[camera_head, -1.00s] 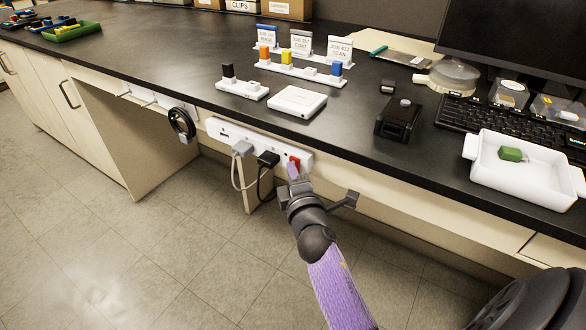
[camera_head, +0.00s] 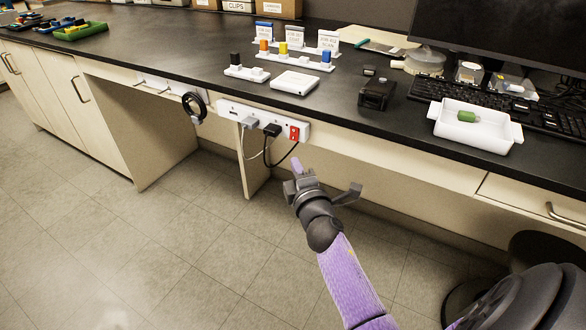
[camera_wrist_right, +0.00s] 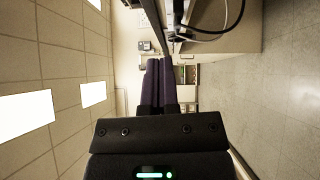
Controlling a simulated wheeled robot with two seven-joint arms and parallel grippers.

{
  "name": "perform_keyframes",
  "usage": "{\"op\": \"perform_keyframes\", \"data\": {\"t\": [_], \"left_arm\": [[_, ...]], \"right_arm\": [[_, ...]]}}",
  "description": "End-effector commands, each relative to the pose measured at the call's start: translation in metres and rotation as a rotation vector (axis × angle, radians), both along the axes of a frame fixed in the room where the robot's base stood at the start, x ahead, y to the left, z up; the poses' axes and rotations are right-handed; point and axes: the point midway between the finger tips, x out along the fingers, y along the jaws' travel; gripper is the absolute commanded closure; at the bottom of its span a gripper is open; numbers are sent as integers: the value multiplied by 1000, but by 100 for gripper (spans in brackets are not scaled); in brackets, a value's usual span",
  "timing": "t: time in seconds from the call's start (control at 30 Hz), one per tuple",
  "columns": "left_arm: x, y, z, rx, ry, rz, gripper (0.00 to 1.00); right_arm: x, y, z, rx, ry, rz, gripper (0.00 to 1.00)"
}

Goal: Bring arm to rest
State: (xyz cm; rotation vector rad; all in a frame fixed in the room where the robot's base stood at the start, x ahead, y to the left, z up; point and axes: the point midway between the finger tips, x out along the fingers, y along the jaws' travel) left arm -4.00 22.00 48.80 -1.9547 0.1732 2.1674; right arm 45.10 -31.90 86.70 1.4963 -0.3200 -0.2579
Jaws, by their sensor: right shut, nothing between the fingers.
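My right gripper (camera_head: 296,166) is shut and empty, its purple fingertips pointing toward the desk front. It is in free air below and in front of the power strip (camera_head: 222,106), apart from it. In the right wrist view, its two purple fingers (camera_wrist_right: 160,85) lie together with nothing between them. The strip's red switch (camera_head: 294,133) is uncovered. My left gripper is not in either view.
Two plugs, grey (camera_head: 250,123) and black (camera_head: 272,130), sit in the strip with cables hanging below. The dark desk top (camera_head: 340,115) carries a white tray (camera_head: 474,140), a black box (camera_head: 377,93) and a keyboard. The floor (camera_head: 150,250) before the desk is clear.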

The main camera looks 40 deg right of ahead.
Motion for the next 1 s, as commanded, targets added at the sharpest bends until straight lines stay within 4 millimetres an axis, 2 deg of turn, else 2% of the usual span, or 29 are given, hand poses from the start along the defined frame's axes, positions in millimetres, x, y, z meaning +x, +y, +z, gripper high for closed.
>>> {"op": "perform_keyframes", "data": {"t": [0.3, 0.57, 0.63, 0.67, 0.77, 0.8, 0.87, 0.9, 0.97, 1.0], "left_arm": [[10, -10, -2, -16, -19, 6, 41], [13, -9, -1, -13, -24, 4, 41], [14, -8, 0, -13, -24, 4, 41], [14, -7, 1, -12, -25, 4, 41], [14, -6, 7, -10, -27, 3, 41], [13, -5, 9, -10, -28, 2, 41], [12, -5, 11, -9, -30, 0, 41], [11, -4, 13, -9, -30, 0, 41], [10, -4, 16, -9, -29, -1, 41], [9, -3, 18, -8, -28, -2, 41]], "right_arm": [[0, -1, 0, 0, -1, 1, 100], [0, 0, -4, 11, 8, 5, 100], [-4, 6, -27, 79, 54, 20, 100], [-8, 11, -46, 131, 90, 27, 100], [-42, 34, -132, 383, 267, 32, 100], [-64, 45, -168, 495, 348, 14, 100], [-105, 60, -218, 649, 469, -36, 100], [-136, 68, -247, 742, 547, -81, 100], [-187, 80, -285, 867, 661, -169, 100], [-225, 87, -305, 942, 734, -239, 100]]}}
